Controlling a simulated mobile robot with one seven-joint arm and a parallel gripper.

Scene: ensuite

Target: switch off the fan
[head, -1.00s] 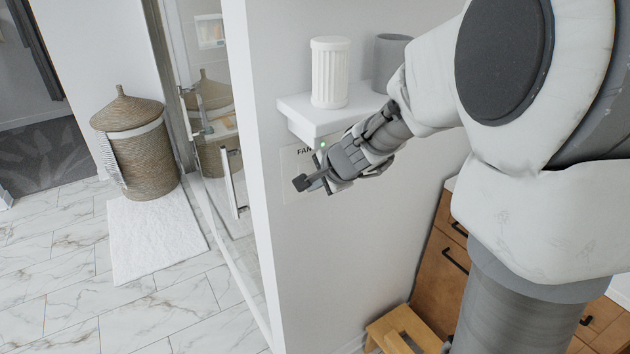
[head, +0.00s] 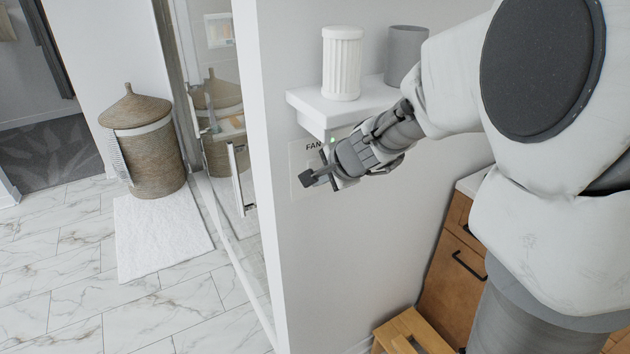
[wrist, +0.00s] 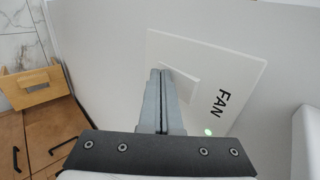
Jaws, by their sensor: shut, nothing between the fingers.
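The fan's white wall plate (head: 298,184) is on the wall under a small shelf, marked FAN. A green light (head: 333,140) glows beside the label. In the wrist view the plate (wrist: 235,70) appears tilted, with the FAN lettering, the lit green light (wrist: 208,132) and a raised white rocker (wrist: 187,84) partly behind the fingers. My gripper (head: 308,179) is shut and empty in front of the plate. In the wrist view my gripper (wrist: 161,74) has its fingertips close beside the rocker; I cannot tell whether they touch it. The arm hides part of the plate in the head view.
The white shelf (head: 305,103) juts out just above my gripper, with a white ribbed cup (head: 342,65) and a grey cup (head: 405,50). A wooden stool (head: 412,325) and wooden drawers (head: 452,275) stand below right.

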